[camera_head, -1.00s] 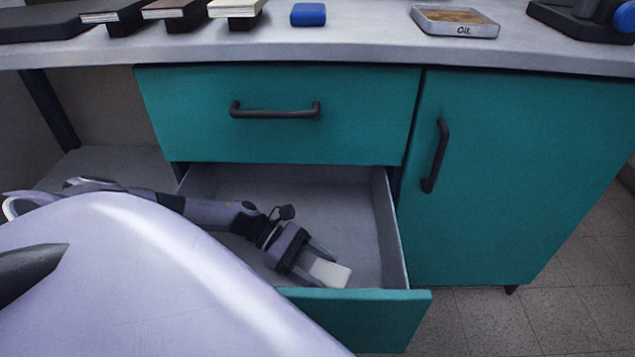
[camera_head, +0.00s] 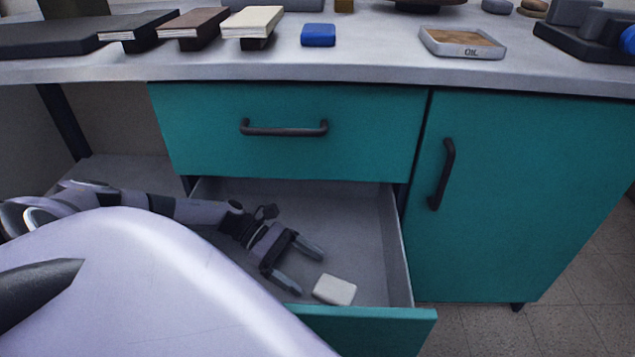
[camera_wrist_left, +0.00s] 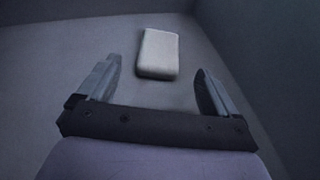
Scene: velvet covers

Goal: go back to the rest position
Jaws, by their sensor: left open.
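My left gripper (camera_head: 308,270) is inside the open lower drawer (camera_head: 404,270), its jaws apart and empty. A small white block (camera_head: 334,290) lies on the drawer floor just beyond the fingertips, near the drawer front. In the left wrist view the white block (camera_wrist_left: 158,53) lies ahead of the two spread fingers (camera_wrist_left: 158,80), and neither finger touches it. My right gripper is not in view.
The teal drawer front (camera_head: 370,328) sticks out below the closed upper drawer (camera_head: 290,150). A closed teal door (camera_head: 520,190) is to the right. The counter above holds several books (camera_head: 190,28), a blue block (camera_head: 318,35) and an oil tray (camera_head: 462,43).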

